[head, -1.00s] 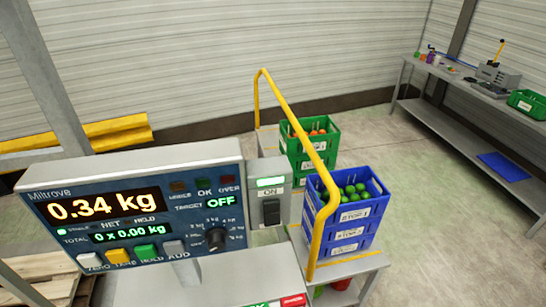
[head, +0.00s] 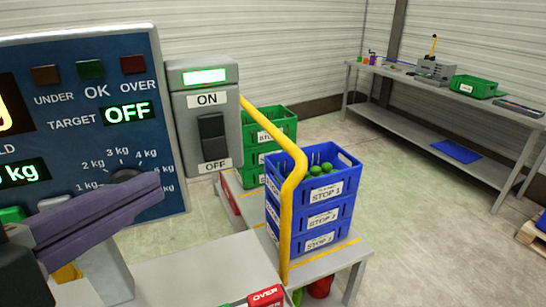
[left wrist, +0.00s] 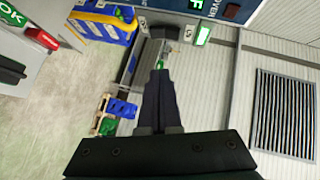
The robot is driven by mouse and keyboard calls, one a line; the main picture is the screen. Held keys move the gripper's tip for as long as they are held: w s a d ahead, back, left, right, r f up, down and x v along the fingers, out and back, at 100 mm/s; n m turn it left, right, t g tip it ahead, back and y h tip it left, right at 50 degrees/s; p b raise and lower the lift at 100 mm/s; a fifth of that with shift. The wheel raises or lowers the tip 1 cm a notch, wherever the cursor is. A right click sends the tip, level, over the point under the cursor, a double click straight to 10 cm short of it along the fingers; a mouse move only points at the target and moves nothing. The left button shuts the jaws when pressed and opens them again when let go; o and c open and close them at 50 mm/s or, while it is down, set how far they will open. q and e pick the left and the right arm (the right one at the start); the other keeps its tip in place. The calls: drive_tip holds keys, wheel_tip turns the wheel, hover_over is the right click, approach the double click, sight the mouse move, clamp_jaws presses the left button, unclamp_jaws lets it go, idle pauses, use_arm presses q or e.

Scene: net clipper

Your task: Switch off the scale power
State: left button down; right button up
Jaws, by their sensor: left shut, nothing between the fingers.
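The scale's power switch box (head: 205,115) is a grey box at the right edge of the blue scale display (head: 150,70). Its dark rocker switch (head: 212,137) sits between an ON label above and an OFF label below. The green lamp (head: 205,77) at the top is lit, and the TARGET field reads OFF. My left gripper (head: 152,188) is shut and empty, in front of the display's lower part, left of and below the rocker, apart from it. Its fingers (left wrist: 158,78) also show in the left wrist view. The right gripper is not in view.
A yellow rail (head: 290,190) stands just right of the switch box. Blue crates (head: 318,218) and green crates (head: 270,122) stand behind it. A grey workbench (head: 420,115) is at the far right. Floor between is clear.

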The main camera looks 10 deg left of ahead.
use_arm(q)
drive_tip(key=shift+d+f+m+h, duration=0.15)
drive_tip(key=shift+d+m+h, duration=0.15)
drive_tip(key=shift+m, duration=0.1)
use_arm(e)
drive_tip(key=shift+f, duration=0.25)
use_arm(q)
drive_tip(key=p, duration=0.3)
approach(226, 147)
drive_tip(key=w+d, duration=0.3)
drive_tip(key=d, duration=0.1)
drive_tip(key=shift+w+a+f, duration=0.15)
drive_tip(key=shift+w+a, duration=0.2)
drive_tip(key=shift+a, duration=0.15)
drive_tip(key=shift+w+a+f, duration=0.15)
drive_tip(key=shift+w+a, duration=0.2)
drive_tip(key=shift+a, duration=0.1)
drive_tip(key=shift+w+a+f, duration=0.25)
drive_tip(key=shift+w+a, duration=0.1)
drive_tip(key=shift+w, duration=0.2)
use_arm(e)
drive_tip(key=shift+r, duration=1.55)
